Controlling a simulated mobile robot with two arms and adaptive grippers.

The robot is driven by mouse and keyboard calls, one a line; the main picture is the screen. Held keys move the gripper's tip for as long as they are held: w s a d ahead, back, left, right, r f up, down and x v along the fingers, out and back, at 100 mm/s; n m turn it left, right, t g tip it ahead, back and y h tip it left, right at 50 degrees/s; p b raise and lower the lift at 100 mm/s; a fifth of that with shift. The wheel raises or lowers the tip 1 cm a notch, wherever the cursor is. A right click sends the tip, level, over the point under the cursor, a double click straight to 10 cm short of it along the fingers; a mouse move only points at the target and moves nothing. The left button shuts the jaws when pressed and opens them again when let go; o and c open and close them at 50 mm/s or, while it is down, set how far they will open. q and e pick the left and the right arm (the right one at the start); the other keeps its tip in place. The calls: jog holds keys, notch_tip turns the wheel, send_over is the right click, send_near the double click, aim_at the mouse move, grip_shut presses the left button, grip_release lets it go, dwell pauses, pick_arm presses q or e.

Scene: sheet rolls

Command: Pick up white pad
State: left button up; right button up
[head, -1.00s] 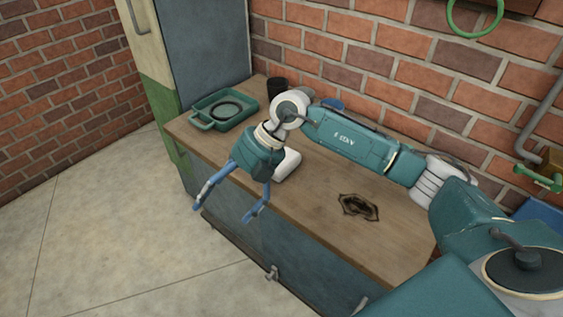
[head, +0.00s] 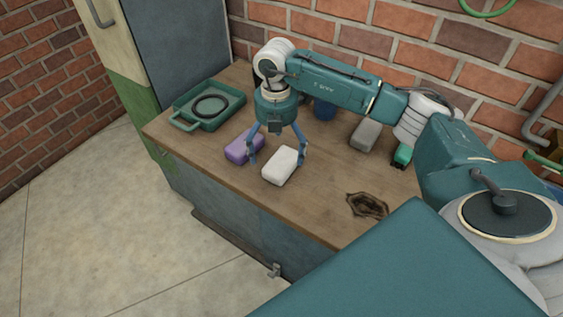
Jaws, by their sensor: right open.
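The white pad (head: 280,167) lies on the wooden counter in the head view, near its front edge. It is a small block with rounded edges. My right gripper (head: 276,160) points down over the pad with its blue fingers open. One finger is to the left of the pad, close to the purple pad, and the other is at the pad's right end. I cannot tell whether the fingers touch it. My left gripper is not in view.
A purple pad (head: 241,148) lies just left of the white pad. A green tray (head: 222,118) with a dark ring stands at the back left. A grey block (head: 366,135), a green item (head: 402,156) and a blue round object (head: 324,110) lie behind.

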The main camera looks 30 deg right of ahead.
aim_at(278, 158)
jog(key=shift+w+f, duration=0.1)
jog(key=shift+f, duration=0.65)
jog(key=f, duration=0.1)
jog(key=f+p, duration=0.1)
jog(key=f, duration=0.1)
jog(key=shift+w+d+f+p, duration=0.15)
jog(key=shift+d+f+p, duration=0.1)
jog(key=shift+d+p, duration=0.1)
jog(key=shift+f, duration=0.35)
jog(key=shift+w+f, duration=0.1)
jog(key=shift+c, duration=0.3)
jog(key=c, duration=0.8)
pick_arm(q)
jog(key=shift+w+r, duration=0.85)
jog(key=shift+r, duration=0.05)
pick_arm(e)
jog(key=c, duration=0.4)
